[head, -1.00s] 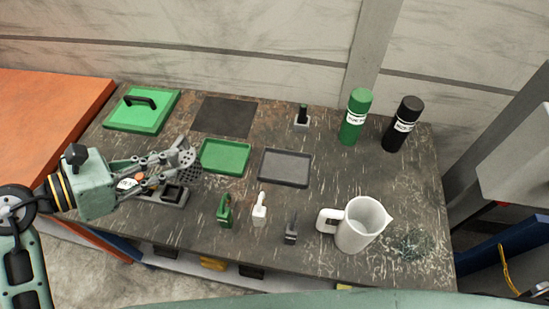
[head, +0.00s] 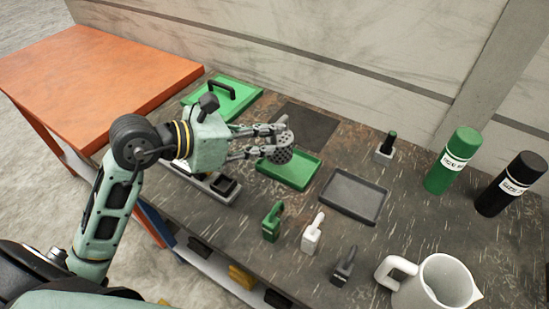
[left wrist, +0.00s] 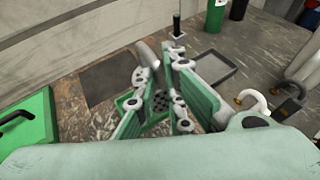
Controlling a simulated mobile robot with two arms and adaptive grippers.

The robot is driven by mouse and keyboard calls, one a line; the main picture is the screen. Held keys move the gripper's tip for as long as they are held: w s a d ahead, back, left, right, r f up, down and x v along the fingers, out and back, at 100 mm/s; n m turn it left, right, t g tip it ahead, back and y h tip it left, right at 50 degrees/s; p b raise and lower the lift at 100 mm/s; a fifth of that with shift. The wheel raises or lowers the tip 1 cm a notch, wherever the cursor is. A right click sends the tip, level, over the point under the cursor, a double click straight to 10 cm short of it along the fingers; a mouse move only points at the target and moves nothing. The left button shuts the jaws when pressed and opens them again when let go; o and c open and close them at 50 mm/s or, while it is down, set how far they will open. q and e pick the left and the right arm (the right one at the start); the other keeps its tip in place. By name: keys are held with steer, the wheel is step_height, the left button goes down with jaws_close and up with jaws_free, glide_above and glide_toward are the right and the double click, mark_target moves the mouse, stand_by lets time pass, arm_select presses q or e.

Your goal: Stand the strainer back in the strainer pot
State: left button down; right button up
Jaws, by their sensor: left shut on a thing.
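My left gripper (head: 275,140) is shut on the strainer (head: 283,149), a grey piece full of round holes. The gripper holds it over the far left part of the green tray (head: 290,178). In the left wrist view the strainer (left wrist: 160,99) shows between the finger pads, partly hidden by them. I cannot tell for certain which thing is the strainer pot. A grey holder with a dark square opening (head: 223,184) lies below the gripper, partly hidden by the arm. My right gripper is not in view.
A grey tray (head: 353,196) lies right of the green one. A white jug (head: 436,283), two bottles (head: 453,160) and a small black-topped stand (head: 385,147) are to the right.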

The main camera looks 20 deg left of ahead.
arm_select(q)
steer(key=w+a+f, duration=0.1)
steer(key=a+f, duration=0.2)
steer(key=a+f+p, duration=0.1)
steer(key=a+f, duration=0.3)
steer(key=w+a+f+p, duration=0.1)
steer(key=a+f, duration=0.2)
steer(key=a, duration=0.1)
steer(key=shift+w+a+f, duration=0.2)
steer(key=shift+w+f, duration=0.05)
steer(key=shift+w, duration=0.1)
steer(key=shift+f, duration=0.35)
steer(key=shift+f, duration=0.15)
steer(key=c, duration=1.8)
jaws_free()
steer(key=shift+c, duration=0.2)
